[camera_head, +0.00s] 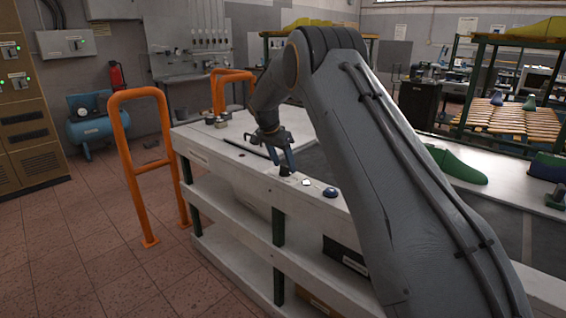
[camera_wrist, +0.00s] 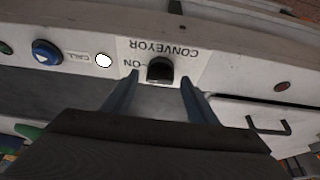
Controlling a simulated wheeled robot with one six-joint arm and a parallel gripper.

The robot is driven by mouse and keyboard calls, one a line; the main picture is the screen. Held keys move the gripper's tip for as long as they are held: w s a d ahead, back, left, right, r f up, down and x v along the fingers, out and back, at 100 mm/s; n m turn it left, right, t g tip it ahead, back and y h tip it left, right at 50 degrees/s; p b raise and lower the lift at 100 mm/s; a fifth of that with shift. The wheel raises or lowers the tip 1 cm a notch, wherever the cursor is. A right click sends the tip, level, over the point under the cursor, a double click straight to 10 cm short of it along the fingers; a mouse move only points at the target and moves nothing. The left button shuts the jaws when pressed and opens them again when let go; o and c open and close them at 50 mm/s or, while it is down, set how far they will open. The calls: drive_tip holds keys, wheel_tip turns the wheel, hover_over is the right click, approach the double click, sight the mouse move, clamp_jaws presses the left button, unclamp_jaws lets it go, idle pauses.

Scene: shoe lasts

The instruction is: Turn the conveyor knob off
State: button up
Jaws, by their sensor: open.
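The black conveyor knob (camera_wrist: 160,70) sits on a white label plate in the wrist view, with upside-down "CONVEYOR" and "ON" lettering beside it. The "ON" mark is to the left of the knob; I cannot tell surely which way the knob points. My gripper (camera_wrist: 157,85) is open, with one blue-grey finger on each side below the knob in the picture, and nothing between them is held. In the head view my gripper (camera_head: 285,157) hangs just above the small dark knob (camera_head: 284,171) on the bench edge. I cannot tell whether the fingers touch it.
A blue button (camera_wrist: 46,52) marked "CALL" and a white round light (camera_wrist: 103,60) lie left of the knob. A green shoe last (camera_head: 456,164) lies on the bench; orange rails (camera_head: 131,165) stand left.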

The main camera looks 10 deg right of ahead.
drive_tip(key=shift+d+f, duration=0.1)
drive_tip(key=c, duration=1.1)
drive_tip(key=shift+o, duration=0.2)
drive_tip(key=shift+s+n, duration=0.1)
drive_tip(key=shift+n, duration=0.3)
drive_tip(key=n+t+y, duration=0.1)
drive_tip(key=n, duration=0.2)
drive_tip(key=shift+s+d, duration=0.1)
drive_tip(key=n+y, duration=0.1)
drive_tip(key=n, duration=0.1)
drive_tip(key=n+y, duration=0.1)
drive_tip(key=n, duration=0.2)
drive_tip(key=shift+d+t, duration=0.2)
drive_tip(key=shift+t, duration=0.2)
drive_tip(key=n+y+b, duration=0.1)
drive_tip(key=n, duration=0.3)
drive_tip(key=shift+d+f+n+y+b, duration=0.15)
drive_tip(key=shift+n+y+b, duration=0.2)
drive_tip(key=shift+n+y, duration=0.05)
drive_tip(key=n+y+b, duration=0.1)
drive_tip(key=n+b, duration=0.1)
drive_tip(key=n, duration=0.2)
drive_tip(key=shift+g+b, duration=0.3)
drive_tip(key=shift+g, duration=0.1)
drive_tip(key=shift+n, duration=0.3)
